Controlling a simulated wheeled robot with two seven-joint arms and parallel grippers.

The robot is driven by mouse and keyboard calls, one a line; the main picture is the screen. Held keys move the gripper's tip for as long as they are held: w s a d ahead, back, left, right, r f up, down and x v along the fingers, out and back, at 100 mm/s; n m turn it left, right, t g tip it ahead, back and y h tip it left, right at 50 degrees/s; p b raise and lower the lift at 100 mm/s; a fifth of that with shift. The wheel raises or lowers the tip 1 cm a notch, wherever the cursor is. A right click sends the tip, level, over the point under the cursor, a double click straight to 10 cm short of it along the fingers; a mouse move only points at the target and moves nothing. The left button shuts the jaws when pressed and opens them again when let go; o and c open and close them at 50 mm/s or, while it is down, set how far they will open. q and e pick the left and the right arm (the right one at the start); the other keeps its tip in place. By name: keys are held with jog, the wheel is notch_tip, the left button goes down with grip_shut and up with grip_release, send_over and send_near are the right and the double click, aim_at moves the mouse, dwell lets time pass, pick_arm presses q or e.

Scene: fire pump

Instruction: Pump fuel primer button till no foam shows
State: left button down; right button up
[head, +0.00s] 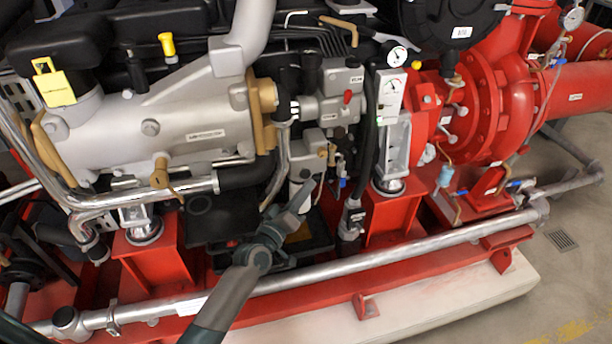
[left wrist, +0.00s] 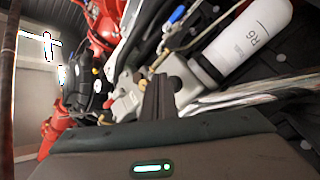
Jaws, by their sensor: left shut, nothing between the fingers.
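My left gripper (head: 301,196) reaches up from the bottom of the head view to the front of the engine, just below a grey filter block (head: 311,143). In the left wrist view its dark fingers (left wrist: 160,92) are together with nothing between them. A white filter canister (left wrist: 245,45) lies to the right of the fingers in that view, apart from them. In the head view the gripper partly hides the area below the block. I cannot make out the primer button for certain, nor any foam. My right gripper is not in view.
A silver pipe (head: 400,252) runs along the front of the red base. A blue valve handle (head: 343,182) and thin lines sit right of the gripper. A black hose (head: 369,135) hangs beside a gauge box (head: 391,95). The red pump (head: 480,110) stands at the right.

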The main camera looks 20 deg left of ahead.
pick_arm(q)
jog(key=shift+s+d+p, duration=0.45)
jog(key=shift+s+d, duration=0.25)
jog(key=shift+s, duration=0.3)
jog(key=shift+s+d+p, duration=0.45)
jog(key=shift+s+d, duration=0.2)
jog(key=shift+s, duration=0.35)
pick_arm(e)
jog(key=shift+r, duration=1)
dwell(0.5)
pick_arm(q)
jog(key=s+n, duration=0.1)
jog(key=n, duration=0.5)
jog(key=s+d+n, duration=0.1)
jog(key=n, duration=0.5)
jog(key=s+d+n, duration=0.1)
jog(key=n, duration=0.6)
jog(key=shift+d+t, duration=0.1)
jog(key=shift+t, duration=0.3)
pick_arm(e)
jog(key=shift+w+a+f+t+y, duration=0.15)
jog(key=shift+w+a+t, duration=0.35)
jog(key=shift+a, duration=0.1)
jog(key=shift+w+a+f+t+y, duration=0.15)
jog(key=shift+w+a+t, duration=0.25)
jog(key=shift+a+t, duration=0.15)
